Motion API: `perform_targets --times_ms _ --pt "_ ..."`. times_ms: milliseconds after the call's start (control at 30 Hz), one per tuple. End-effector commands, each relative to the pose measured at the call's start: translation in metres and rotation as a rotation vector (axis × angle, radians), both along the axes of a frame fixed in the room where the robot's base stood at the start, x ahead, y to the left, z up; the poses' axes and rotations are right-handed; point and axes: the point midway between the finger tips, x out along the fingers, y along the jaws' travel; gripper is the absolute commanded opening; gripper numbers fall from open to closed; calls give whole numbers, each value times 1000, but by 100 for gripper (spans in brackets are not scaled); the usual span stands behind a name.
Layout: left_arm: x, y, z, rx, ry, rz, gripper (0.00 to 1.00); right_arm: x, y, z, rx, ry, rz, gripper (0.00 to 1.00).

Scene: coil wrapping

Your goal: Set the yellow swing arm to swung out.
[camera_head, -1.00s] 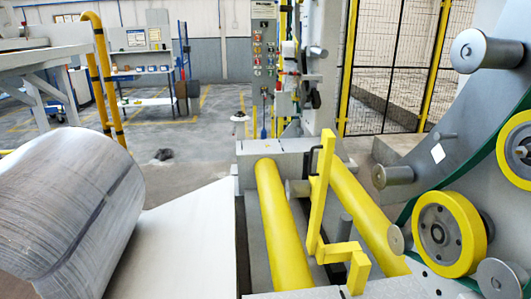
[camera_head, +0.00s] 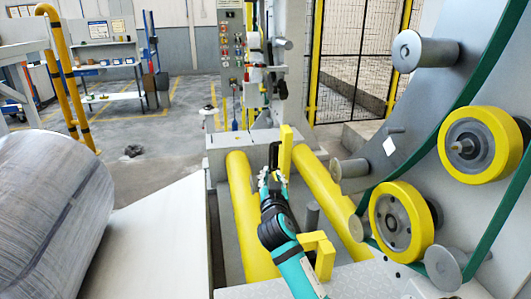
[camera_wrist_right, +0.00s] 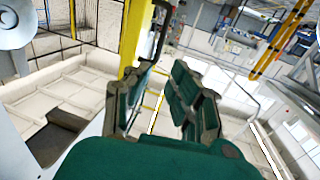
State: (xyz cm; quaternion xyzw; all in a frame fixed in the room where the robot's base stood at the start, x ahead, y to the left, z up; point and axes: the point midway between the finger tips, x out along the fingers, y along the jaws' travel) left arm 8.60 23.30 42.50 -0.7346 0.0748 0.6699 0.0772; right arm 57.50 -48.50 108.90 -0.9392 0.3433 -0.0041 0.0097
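The yellow swing arm (camera_head: 286,148) stands upright between the two yellow rollers, its cranked lower part (camera_head: 322,252) near the grey bed. My right arm reaches up from the bottom and covers the middle of the swing arm. My right gripper (camera_head: 274,170) is beside the upper part of the post, on its left in the head view. In the right wrist view the dark green fingers (camera_wrist_right: 164,82) are apart with nothing seen between them. A yellow upright post (camera_wrist_right: 135,38) shows beyond the left finger there. Whether a finger touches it, I cannot tell. My left gripper is out of view.
The left yellow roller (camera_head: 245,215) and right yellow roller (camera_head: 328,200) flank the swing arm. A large wrapped coil (camera_head: 50,215) lies at left. The grey ring plate (camera_head: 450,130) with yellow wheels and pins stands close on the right. A control column (camera_head: 270,60) rises behind.

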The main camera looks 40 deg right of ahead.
Motion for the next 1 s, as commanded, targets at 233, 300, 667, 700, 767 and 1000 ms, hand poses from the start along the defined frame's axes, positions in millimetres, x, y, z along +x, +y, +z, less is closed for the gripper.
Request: perform_targets --times_ms 233,300,667,700,767,1000 --pt "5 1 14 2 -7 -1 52 43 -36 4 -2 1 0 21" --pt "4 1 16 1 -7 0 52 55 -46 3 -2 1 0 21" --pt "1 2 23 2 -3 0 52 103 -85 1 -1 1 1 21" --pt "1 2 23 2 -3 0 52 105 -88 1 -2 1 1 21" --pt "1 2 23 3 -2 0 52 108 -90 0 -1 1 1 21" --pt "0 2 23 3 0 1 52 112 -93 0 -1 1 2 21"
